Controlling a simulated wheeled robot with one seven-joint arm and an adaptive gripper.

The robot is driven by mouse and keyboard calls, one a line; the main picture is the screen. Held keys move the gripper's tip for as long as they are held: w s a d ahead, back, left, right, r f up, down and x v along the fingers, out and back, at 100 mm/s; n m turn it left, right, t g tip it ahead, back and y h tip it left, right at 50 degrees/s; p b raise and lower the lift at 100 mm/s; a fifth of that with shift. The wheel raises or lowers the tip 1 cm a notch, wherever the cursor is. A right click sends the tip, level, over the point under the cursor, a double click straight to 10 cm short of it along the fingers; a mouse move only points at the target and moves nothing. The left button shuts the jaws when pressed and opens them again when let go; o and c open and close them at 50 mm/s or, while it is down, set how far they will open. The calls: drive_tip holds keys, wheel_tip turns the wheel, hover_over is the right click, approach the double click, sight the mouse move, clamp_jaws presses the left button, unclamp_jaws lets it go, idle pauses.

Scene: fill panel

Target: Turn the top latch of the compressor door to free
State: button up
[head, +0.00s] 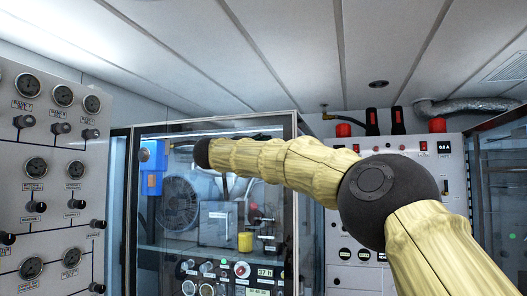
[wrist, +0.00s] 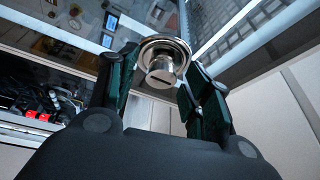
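In the wrist view, a round metal latch (wrist: 160,62) with a slotted knob sits on the edge of the framed glass compressor door (wrist: 60,22). My gripper (wrist: 160,62) is open, with one dark green finger on each side of the latch. A gap shows between the knob and the right finger; I cannot tell whether the left finger touches. In the head view, the compressor door (head: 296,200) stands behind my arm. A small round knob (head: 144,155) shows near its upper left edge. My gripper cannot be made out there.
A grey panel with gauges and knobs (head: 50,150) stands close on the left. Another panel with red lamps (head: 400,150) stands on the right. Behind the glass are a fan (head: 180,203), a blue box (head: 152,182) and a yellow cylinder (head: 245,241). The ceiling (head: 250,50) is low.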

drive_tip(key=shift+a, duration=0.1)
drive_tip(key=v, duration=1.2)
idle(0.4)
